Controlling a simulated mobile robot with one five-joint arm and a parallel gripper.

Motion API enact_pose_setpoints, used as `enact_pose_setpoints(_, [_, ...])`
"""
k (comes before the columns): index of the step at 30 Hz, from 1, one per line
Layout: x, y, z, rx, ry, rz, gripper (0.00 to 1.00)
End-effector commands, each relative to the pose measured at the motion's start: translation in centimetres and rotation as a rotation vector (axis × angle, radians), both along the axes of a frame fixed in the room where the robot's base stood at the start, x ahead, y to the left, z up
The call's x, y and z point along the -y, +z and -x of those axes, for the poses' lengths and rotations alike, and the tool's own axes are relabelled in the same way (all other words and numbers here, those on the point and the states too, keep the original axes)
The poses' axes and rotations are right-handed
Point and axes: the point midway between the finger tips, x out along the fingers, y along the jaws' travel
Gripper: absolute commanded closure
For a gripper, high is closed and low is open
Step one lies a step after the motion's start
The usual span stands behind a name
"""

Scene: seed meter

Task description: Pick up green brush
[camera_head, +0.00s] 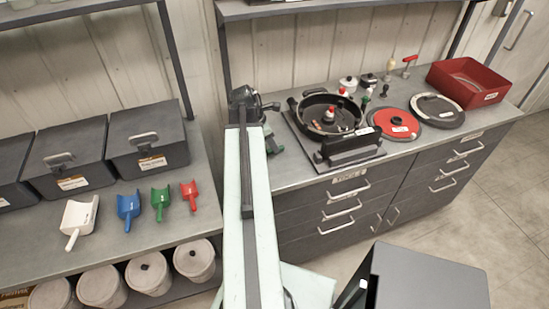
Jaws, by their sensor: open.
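A small upright green item (365,102), which may be the green brush, stands behind the round black pan on the right counter. It is too small to make out bristles. My gripper (262,103) is at the far end of my raised arm, over the left end of that counter. It is open, and I see nothing between its jaws. It is to the left of the small green item, with the pan between them. A dark green and black object (271,140) shows just right of my arm, partly hidden by it.
The left bench holds dark bins (146,122) and coloured scoops (160,197). Floor is clear at right.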

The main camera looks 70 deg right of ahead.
Motion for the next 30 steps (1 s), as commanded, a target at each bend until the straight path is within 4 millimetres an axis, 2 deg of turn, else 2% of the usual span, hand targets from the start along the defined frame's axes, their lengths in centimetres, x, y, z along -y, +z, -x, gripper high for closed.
enact_pose_setpoints(1, [0.4, -1.8, 0.2, 0.000, -0.001, 0.000, 0.58])
enact_pose_setpoints(3, [0.6, -2.8, 0.5, 0.000, -0.001, 0.000, 0.58])
enact_pose_setpoints(11, [0.8, -2.7, 0.8, 0.000, -0.001, 0.000, 0.58])
enact_pose_setpoints(14, [0.8, -2.7, 0.8, 0.000, -0.002, 0.000, 0.83])
enact_pose_setpoints(15, [0.8, -2.7, 0.8, 0.000, -0.002, 0.000, 0.94])
enact_pose_setpoints(16, [0.8, -2.7, 0.8, 0.000, -0.002, 0.000, 1.00])
enact_pose_setpoints(26, [0.8, -2.5, 0.8, 0.000, -0.002, 0.000, 1.00])
enact_pose_setpoints(30, [0.8, -1.3, 0.9, 0.000, -0.002, 0.000, 1.00])
